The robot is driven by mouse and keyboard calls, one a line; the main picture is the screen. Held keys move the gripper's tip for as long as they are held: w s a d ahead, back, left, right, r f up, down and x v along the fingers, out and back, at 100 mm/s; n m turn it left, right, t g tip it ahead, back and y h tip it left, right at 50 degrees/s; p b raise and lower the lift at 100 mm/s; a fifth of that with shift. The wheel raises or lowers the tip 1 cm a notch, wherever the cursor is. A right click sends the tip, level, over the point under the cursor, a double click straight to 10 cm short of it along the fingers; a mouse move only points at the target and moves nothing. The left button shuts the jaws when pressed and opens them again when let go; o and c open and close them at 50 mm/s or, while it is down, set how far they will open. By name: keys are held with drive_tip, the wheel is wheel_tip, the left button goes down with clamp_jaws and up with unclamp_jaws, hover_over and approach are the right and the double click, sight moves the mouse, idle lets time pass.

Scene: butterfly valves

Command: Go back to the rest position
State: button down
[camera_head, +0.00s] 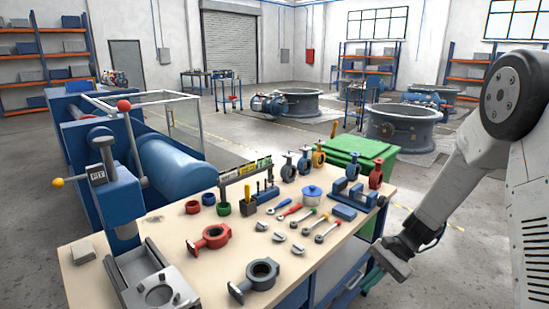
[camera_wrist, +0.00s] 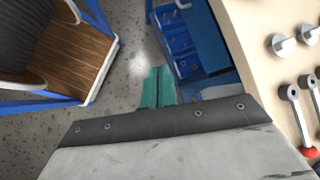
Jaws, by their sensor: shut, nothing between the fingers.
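My gripper (camera_head: 372,279) hangs at the right end of the workbench (camera_head: 335,262) in the head view, low beside its edge and apart from the tools on top. In the wrist view its teal fingers (camera_wrist: 158,88) lie together with only a thin line between them. Nothing is held. The arm comes down from the upper right of the head view, bent at the elbow.
Butterfly valve bodies, including a red one (camera_head: 212,237) and a dark grey one (camera_head: 262,273), and several hand tools lie on the bench. A green bin (camera_head: 362,152) stands behind it. The wrist view shows blue drawers (camera_wrist: 180,45) and a wooden blue-framed platform (camera_wrist: 70,60). Grey floor (camera_head: 450,250) is open at right.

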drive_tip(key=s+d+r+n+t+h, duration=0.1)
drive_tip(key=s+r+n+t+h, duration=0.2)
drive_tip(key=s+r, duration=2.2)
drive_tip(key=s+n+h, duration=0.2)
drive_tip(key=n+h, duration=0.3)
drive_tip(key=n, duration=0.2)
drive_tip(key=shift+s+d+r+t, duration=0.2)
drive_tip(key=shift+s+t, duration=0.1)
drive_tip(key=shift+t, duration=0.1)
